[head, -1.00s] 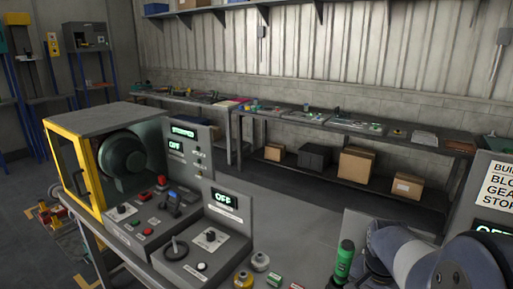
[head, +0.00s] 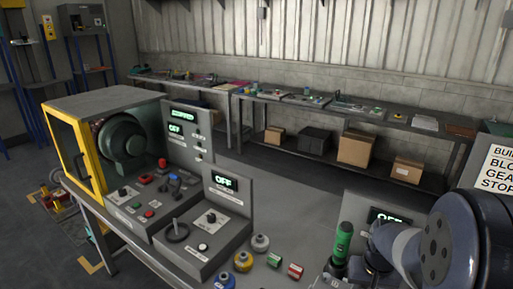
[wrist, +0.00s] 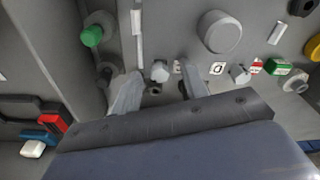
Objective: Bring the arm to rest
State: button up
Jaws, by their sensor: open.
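My gripper shows in the wrist view (wrist: 156,88), its two fingers spread apart. A hex-headed piece (wrist: 160,71) appears between the fingertips in the picture; I cannot tell its distance, and nothing is seen gripped. In the head view my arm (head: 445,240) reaches in from the lower right, bent over the grey bench, and its links hide the gripper. A green-topped cylinder (head: 342,242) stands just left of the arm; a green knob also shows in the wrist view (wrist: 92,36).
A yellow-framed machine (head: 75,150) with control boxes (head: 208,220) reading OFF stands at left. Small blue, yellow and white-topped pieces (head: 243,261) lie on the bench near the arm. A signed box (head: 492,170) stands at right. A long shelf table (head: 300,103) runs along the wall.

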jog(key=n, duration=0.4)
jog(key=shift+n+y, duration=0.3)
jog(key=shift+n, duration=0.1)
jog(key=n, duration=0.4)
jog(key=shift+d+y+b, duration=0.1)
jog(key=shift+y+b, duration=0.2)
jog(key=shift+r+n+p, duration=0.4)
jog(key=shift+r, duration=0.1)
